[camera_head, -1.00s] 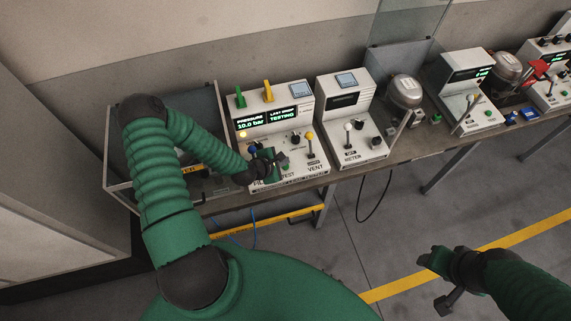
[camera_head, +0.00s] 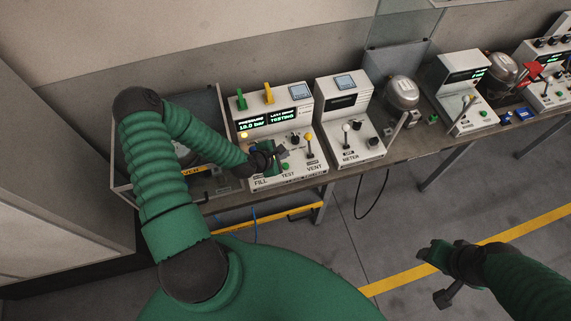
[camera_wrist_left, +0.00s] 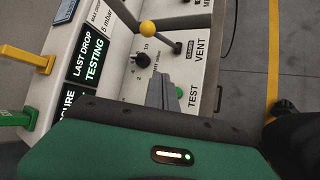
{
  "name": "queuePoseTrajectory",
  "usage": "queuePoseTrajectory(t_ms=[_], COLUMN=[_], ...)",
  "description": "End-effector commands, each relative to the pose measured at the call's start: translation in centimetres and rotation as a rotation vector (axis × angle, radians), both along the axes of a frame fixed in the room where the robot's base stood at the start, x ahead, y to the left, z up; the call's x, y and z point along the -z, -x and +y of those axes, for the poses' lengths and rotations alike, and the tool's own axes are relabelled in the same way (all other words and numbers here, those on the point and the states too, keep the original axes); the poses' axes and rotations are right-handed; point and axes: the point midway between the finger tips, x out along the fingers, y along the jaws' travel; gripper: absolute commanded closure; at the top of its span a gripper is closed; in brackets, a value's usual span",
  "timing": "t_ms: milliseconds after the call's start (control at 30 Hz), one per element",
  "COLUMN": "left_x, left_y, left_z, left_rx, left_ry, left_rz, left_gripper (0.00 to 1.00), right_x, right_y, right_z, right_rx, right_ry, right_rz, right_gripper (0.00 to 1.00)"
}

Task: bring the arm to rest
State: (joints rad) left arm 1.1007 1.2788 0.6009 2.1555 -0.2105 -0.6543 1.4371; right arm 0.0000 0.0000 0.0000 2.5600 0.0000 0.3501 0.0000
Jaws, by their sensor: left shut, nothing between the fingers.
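My left arm comes in from the left and bends down to the leak-test panel (camera_head: 300,103). My left gripper (camera_head: 279,152) is over the panel's lower deck, close to the TEST button and the knob. In the left wrist view its fingers (camera_wrist_left: 162,92) are together with nothing seen between them, above the deck by the TEST label. The panel screen reads 10.0 bar and TESTING. The yellow-knobbed lever (camera_head: 307,138) stands at VENT, apart from the gripper.
A clear-walled test enclosure (camera_head: 117,188) stands left of the panel, behind my left arm. A meter box (camera_head: 343,103), a compressor (camera_head: 403,92) and more test units stand along the bench to the right. The floor (camera_head: 385,225) before the bench is open.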

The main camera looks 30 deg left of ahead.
Motion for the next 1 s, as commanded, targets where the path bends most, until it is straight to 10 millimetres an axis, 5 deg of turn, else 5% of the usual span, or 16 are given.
queuePoseTrajectory(t_ms=[467, 567, 700, 1000], left_x=[0.4, 1.3, 1.3, -5.0], left_y=[0.2, 1.4, 4.6, 12.2], left_z=[-0.6, -2.4, -5.1, -9.8], left_rx=[0.061, 0.297, 0.838, 1.767], left_ry=[-0.038, -0.191, -0.544, -1.082], left_rz=[0.018, 0.083, 0.215, 0.279], left_gripper=[1.0, 1.0, 1.0, 1.0], right_x=[0.6, 2.5, 6.2, 12.5], right_y=[0.0, 0.0, 0.0, 0.0], right_z=[0.0, 0.0, 0.0, 0.0], right_rx=[0.0, 0.0, 0.0, 0.0], right_ry=[0.0, 0.0, 0.0, 0.0], right_rz=[0.0, 0.0, 0.0, 0.0], right_gripper=[0.48, 0.48, 0.48, 0.48])
